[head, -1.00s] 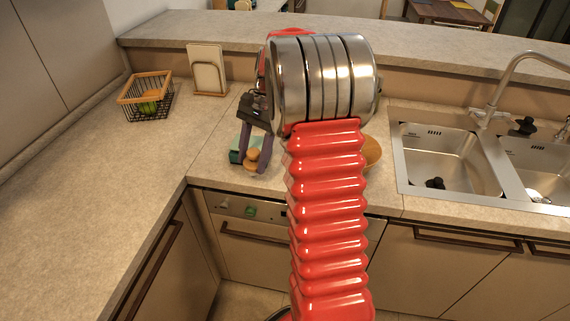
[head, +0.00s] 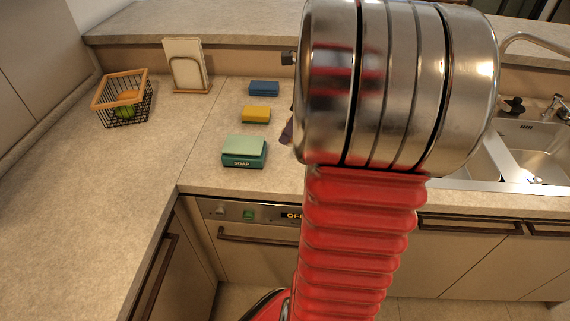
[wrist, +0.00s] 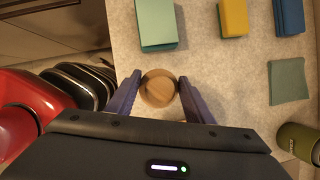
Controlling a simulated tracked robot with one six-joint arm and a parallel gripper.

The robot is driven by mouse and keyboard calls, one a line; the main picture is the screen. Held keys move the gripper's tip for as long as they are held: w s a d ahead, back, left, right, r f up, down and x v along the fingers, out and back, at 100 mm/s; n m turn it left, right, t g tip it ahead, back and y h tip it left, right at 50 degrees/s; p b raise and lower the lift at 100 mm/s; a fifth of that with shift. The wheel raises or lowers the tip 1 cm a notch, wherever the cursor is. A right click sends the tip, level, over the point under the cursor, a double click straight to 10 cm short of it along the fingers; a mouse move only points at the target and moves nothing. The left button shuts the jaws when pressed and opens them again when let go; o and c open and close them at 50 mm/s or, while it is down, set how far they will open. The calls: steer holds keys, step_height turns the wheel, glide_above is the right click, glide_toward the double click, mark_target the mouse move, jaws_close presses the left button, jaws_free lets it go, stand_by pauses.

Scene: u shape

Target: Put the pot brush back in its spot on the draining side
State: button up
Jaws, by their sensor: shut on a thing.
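The pot brush (wrist: 158,92) shows in the wrist view as a round wooden top, seen from above. My gripper (wrist: 160,79) is shut on it, one purple finger on each side. The brush is over the pale counter, below and right of the green soap box in that view; whether it touches the counter I cannot tell. In the head view my arm hides the brush and nearly all of my gripper; only a bit of purple finger shows. The draining side's brush spot cannot be made out.
The green soap box (head: 244,152), yellow sponge (head: 256,115) and blue sponge (head: 264,88) stand on the counter. A grey-green cloth (wrist: 288,82) and green cylinder (wrist: 299,141) lie right in the wrist view. A wire basket (head: 123,98) is at left. The sink (head: 530,146) is at right.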

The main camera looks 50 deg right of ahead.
steer(key=shift+w+a, duration=0.15)
steer(key=shift+w, duration=0.05)
steer(key=shift+f, duration=0.1)
steer(key=shift+a+f, duration=0.1)
steer(key=shift+f, duration=2.95)
steer(key=shift+f, duration=1.9)
